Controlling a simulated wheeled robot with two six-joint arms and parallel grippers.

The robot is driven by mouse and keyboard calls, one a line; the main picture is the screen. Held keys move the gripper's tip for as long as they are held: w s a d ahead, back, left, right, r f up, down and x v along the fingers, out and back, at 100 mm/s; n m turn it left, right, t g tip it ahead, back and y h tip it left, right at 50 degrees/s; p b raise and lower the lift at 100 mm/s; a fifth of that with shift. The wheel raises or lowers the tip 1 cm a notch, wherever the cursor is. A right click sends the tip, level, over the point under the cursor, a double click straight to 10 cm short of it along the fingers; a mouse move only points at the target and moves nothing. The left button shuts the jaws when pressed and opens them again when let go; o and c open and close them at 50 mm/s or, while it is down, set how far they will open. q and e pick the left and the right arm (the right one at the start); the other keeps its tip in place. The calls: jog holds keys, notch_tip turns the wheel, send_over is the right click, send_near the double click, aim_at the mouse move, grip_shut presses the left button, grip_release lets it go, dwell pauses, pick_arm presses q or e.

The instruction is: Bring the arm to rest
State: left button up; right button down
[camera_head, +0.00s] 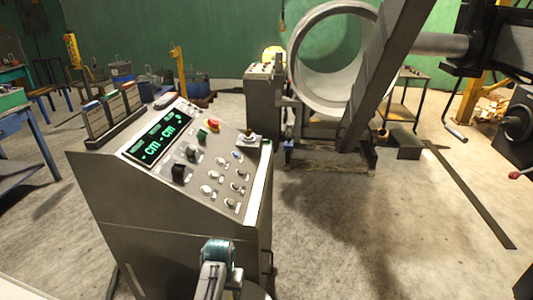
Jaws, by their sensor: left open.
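A grey control console (165,225) stands close in front of me. Its sloped panel carries a display (160,138) with green characters, a red mushroom button (213,123), a green button (202,134), dark knobs (180,173) and several small switches. A small lever (248,135) stands at the panel's right corner. The boom arm (440,43) runs horizontally at the upper right, partly behind a dark slanted beam (385,75). My left gripper (214,268) is at the bottom middle, in front of the console's front face, open and apart from the controls. My right gripper is out of view.
A large pale pipe ring (302,55) rests on a low stand beyond the console. A blue workbench (25,120) stands at the left, and a dark machine (518,125) at the right edge. Concrete floor (370,235) lies clear right of the console.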

pick_arm(q)
jog(key=s+a+t, duration=0.1)
jog(key=s+a, duration=0.3)
jog(key=s, duration=0.4)
jog(key=s+a+t, duration=0.1)
jog(key=s+a, duration=0.3)
jog(key=s, duration=0.3)
jog(key=s+a+r+t+y, duration=0.1)
jog(key=s+r, duration=0.3)
jog(key=s, duration=0.3)
jog(key=s+a+r+t, duration=0.1)
jog(key=s+r, duration=0.4)
jog(key=s, duration=0.3)
jog(key=a+f+g, duration=0.2)
jog(key=a+f, duration=0.1)
jog(key=f, duration=2.7)
jog(key=s+a+f+b, duration=0.1)
jog(key=s+f, duration=1.6)
jog(key=f, duration=0.3)
jog(key=shift+s+a+f+g, duration=0.2)
jog(key=shift+s+f+g, duration=0.1)
jog(key=shift+f+g, duration=0.1)
jog(key=shift+o, duration=0.4)
jog(key=shift+s+f, duration=0.15)
jog(key=shift+s, duration=0.35)
